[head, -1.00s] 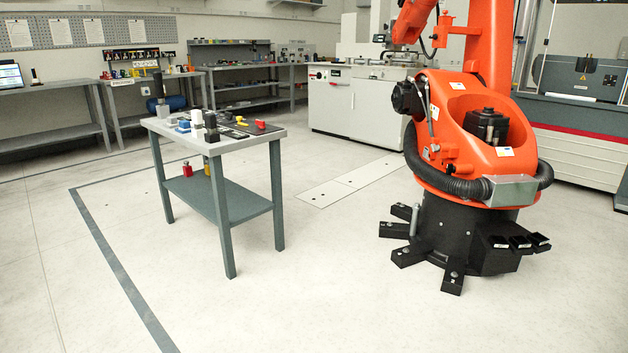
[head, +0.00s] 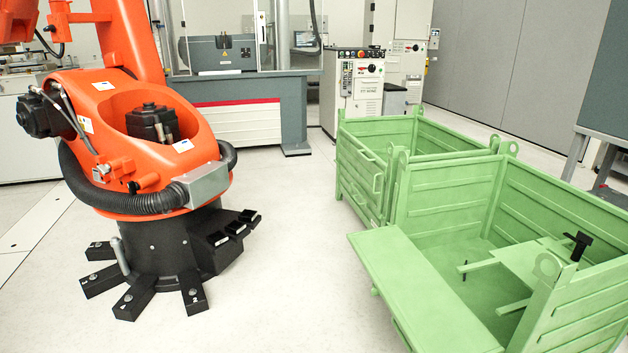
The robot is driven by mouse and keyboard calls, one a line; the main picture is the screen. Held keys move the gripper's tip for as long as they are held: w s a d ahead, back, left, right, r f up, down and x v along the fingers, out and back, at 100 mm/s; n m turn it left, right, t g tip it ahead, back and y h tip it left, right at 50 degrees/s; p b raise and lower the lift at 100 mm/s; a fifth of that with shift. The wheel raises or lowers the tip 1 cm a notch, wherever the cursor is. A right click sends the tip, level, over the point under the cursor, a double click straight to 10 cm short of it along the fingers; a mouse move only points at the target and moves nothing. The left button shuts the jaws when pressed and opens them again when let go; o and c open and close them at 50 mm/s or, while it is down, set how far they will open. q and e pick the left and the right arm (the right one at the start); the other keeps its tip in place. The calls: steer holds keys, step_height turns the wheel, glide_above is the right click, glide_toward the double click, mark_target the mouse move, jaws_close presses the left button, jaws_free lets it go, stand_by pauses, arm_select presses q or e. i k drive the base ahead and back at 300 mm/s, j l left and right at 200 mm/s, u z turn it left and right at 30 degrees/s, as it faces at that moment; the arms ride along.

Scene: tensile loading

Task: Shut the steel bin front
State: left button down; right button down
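In the head view a green steel bin (head: 520,178) stands at the right. Its front panel (head: 423,290) is folded down and juts out to the left, nearly level. Through the open front I see the bin floor and some flat green pieces (head: 535,262) inside, with a small black part (head: 577,245) near the right wall. A second green bin (head: 375,160) stands just behind it; its near side is up. Neither of my grippers is in view.
A large orange robot arm on a black base (head: 165,250) stands at the left, its feet spread on the floor. Pale floor (head: 285,250) lies clear between it and the bins. A grey table (head: 600,110) edges in at the far right, behind the bin.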

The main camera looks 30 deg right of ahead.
mark_target(430, 317)
steer(key=i+l, duration=0.2)
steer(key=i, duration=0.3)
steer(key=i+l, duration=0.15)
steer(key=i, duration=0.3)
steer(key=u, duration=9.35)
